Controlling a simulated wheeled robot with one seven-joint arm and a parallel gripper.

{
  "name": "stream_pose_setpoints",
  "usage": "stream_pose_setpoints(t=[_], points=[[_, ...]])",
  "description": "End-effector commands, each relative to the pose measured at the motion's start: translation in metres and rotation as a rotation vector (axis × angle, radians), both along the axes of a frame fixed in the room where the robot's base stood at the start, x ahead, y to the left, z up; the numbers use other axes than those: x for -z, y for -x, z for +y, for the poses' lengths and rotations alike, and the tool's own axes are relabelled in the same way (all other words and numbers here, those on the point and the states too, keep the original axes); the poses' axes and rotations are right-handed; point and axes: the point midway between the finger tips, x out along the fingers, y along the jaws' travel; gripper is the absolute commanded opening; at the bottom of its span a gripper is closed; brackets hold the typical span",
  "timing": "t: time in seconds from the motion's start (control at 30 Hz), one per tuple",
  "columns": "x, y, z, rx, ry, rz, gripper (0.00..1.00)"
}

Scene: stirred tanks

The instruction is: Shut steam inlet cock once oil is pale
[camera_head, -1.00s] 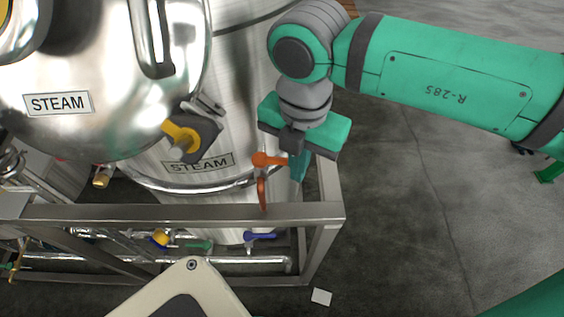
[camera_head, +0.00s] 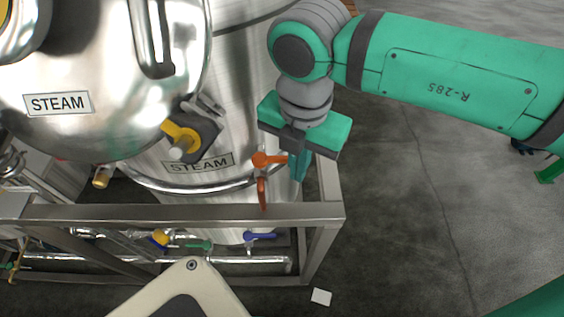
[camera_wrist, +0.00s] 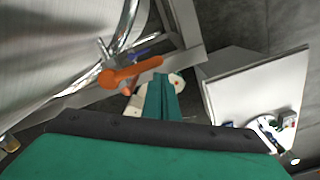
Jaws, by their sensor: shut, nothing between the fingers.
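My gripper (camera_head: 298,176) is shut and empty, pointing down just right of the orange handle's end. The oil is not visible in either view.
A steel frame rail (camera_head: 170,213) runs in front of the tank. Below it are pipes with a blue-handled valve (camera_head: 260,236) and a green-handled valve (camera_head: 200,245). A yellow-handled fitting (camera_head: 183,139) is on the tank's left.

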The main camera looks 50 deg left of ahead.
Motion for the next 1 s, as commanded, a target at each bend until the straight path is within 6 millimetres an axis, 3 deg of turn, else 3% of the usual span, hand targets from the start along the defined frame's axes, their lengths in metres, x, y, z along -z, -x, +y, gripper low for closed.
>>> stream_pose_setpoints(t=[1.0], points=[[-0.052, 0.0, 0.0, 0.002, 0.001, 0.0, 0.0]])
